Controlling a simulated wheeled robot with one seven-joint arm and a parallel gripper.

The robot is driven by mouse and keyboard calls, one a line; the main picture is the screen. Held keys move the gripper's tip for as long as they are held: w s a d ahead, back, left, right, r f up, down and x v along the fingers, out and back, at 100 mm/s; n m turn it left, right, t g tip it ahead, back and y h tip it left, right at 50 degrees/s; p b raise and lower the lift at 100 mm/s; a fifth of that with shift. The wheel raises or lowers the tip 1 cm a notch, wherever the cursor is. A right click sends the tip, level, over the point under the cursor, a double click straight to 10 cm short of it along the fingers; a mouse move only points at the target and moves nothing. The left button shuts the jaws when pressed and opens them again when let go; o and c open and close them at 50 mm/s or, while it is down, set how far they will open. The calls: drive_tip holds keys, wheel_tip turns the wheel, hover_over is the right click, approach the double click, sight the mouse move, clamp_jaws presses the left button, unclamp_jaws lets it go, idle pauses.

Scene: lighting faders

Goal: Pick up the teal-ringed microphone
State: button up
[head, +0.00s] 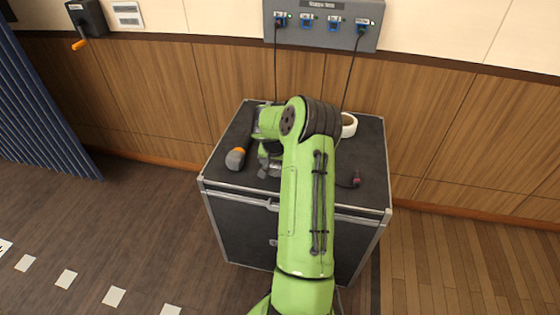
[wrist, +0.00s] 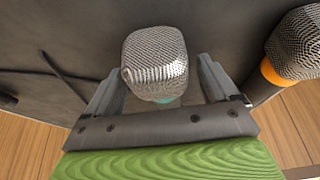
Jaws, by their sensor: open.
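The teal-ringed microphone shows in the wrist view as a silver mesh head (wrist: 155,58) with a sliver of teal ring (wrist: 165,100) below it. The rest of its body is hidden behind my gripper's crossbar. My gripper (wrist: 162,88) is open, with one finger on each side of the microphone and a visible gap at both sides. In the head view my gripper (head: 268,165) is over the case top, partly hidden by my green arm. I cannot make out the teal-ringed microphone in the head view.
An orange-ringed microphone (head: 236,158) lies left of my gripper, and close at right in the wrist view (wrist: 298,45). A white tape roll (head: 348,125) and a dark purple connector (head: 356,179) are on the black case (head: 370,150). Cables hang from the wall panel (head: 322,25).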

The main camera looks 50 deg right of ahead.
drive_tip(key=shift+r, duration=0.15)
drive_tip(key=c, duration=1.3)
